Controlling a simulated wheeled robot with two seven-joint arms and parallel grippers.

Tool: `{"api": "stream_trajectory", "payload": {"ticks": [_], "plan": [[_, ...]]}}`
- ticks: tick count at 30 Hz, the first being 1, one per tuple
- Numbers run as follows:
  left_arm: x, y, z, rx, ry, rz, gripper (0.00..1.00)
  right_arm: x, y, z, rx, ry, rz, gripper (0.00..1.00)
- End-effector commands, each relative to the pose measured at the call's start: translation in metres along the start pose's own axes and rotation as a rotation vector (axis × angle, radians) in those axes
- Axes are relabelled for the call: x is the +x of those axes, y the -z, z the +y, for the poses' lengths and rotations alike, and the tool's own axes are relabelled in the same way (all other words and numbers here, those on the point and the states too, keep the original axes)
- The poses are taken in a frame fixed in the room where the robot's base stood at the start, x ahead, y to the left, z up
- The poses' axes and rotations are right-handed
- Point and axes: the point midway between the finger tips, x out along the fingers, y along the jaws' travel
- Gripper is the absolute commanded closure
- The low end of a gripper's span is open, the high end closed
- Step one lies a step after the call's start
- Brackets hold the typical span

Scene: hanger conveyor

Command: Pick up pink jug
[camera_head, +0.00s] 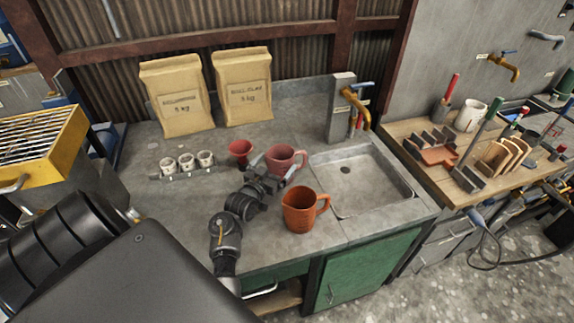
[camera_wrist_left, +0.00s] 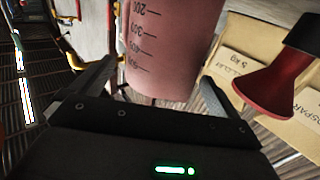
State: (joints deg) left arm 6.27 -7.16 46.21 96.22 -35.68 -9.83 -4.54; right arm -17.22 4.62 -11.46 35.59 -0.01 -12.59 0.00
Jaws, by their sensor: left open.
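The pink jug (camera_head: 284,157) stands upright on the grey counter, left of the sink. My left gripper (camera_head: 277,168) is open at the near side of the pink jug, with a finger toward either side of it. In the left wrist view the pink jug (camera_wrist_left: 172,48), with its measuring marks, fills the space ahead between the open fingers (camera_wrist_left: 152,92). I cannot tell whether the fingers touch it. The jug's lower near side is partly hidden by the gripper in the head view. My right gripper is not in view.
An orange jug (camera_head: 300,211) stands close to the right of my left arm. A red funnel (camera_head: 240,150) is just left of the pink jug. Several small white cups (camera_head: 187,162) and two paper bags (camera_head: 243,88) stand further left and behind. The sink (camera_head: 362,180) is at right.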

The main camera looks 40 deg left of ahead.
Motion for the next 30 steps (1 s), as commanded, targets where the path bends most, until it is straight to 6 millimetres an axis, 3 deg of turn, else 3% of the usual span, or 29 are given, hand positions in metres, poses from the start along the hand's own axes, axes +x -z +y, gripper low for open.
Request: {"api": "stream_trajectory", "payload": {"ticks": [7,18,26,30], "plan": [[0.008,0.001,0.000,-0.001,0.000,-0.001,0.00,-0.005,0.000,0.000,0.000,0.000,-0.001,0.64],[0.052,-0.002,0.001,0.000,0.001,-0.001,0.00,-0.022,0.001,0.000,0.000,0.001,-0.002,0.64],[0.054,-0.003,0.001,0.001,0.000,-0.001,0.00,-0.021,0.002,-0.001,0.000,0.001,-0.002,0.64],[0.054,-0.003,0.001,0.001,0.000,-0.002,0.16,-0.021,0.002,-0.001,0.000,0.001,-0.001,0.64]]}}
